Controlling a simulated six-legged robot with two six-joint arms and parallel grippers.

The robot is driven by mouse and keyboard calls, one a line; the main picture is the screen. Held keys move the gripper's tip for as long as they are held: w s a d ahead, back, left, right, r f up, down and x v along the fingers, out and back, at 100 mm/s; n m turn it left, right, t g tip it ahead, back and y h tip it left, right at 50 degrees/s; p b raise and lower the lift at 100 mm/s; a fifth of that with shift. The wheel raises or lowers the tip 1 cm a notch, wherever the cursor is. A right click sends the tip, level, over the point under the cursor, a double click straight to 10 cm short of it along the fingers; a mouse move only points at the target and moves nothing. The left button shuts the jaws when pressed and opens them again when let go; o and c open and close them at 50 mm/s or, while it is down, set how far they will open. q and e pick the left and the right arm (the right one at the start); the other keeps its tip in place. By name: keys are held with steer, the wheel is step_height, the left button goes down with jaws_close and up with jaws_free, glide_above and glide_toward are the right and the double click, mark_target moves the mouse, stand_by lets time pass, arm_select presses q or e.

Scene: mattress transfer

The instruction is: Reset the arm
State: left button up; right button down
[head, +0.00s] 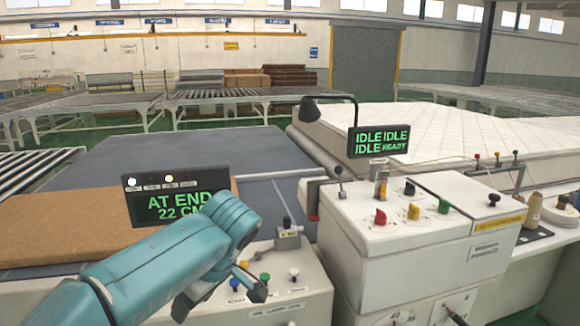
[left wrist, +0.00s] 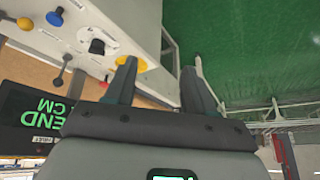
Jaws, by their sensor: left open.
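My left arm, teal, comes in from the lower left in the head view and bends down over the left control box. My left gripper (head: 221,299) is partly hidden behind the arm's wrist. In the left wrist view the gripper (left wrist: 160,68) shows two dark fingers spread apart with nothing between them. Its fingers are beside the control box (left wrist: 112,25), with green floor beyond. My right arm and gripper do not show.
The left control box (head: 305,296) has several coloured knobs and a display (head: 175,206) reading "AT END 22 CM". A brown pad (head: 60,228) lies behind it. A larger white console (head: 372,222) with an "IDLE" display (head: 379,141) stands right. A white mattress (head: 450,130) lies behind.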

arm_select(q)
steer(key=s+d+f+m+g+h, duration=0.1)
steer(key=d+f+m+h, duration=0.15)
steer(key=f, duration=0.75)
steer(key=s+d+f+m+g+h, duration=0.1)
steer(key=s+f+m, duration=0.15)
steer(key=f, duration=0.75)
steer(key=s+d+f+m+h, duration=0.1)
steer(key=d+f+m+h, duration=0.15)
steer(key=f, duration=0.65)
steer(key=s+f+m+h, duration=0.1)
steer(key=s+f, duration=0.6)
steer(key=s, duration=0.2)
steer(key=s+a+f+m+h, duration=0.1)
steer(key=s+f+m+h, duration=0.1)
steer(key=s+f, duration=0.5)
steer(key=shift+s, duration=1.15)
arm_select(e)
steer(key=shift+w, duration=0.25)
arm_select(q)
steer(key=shift+o, duration=0.3)
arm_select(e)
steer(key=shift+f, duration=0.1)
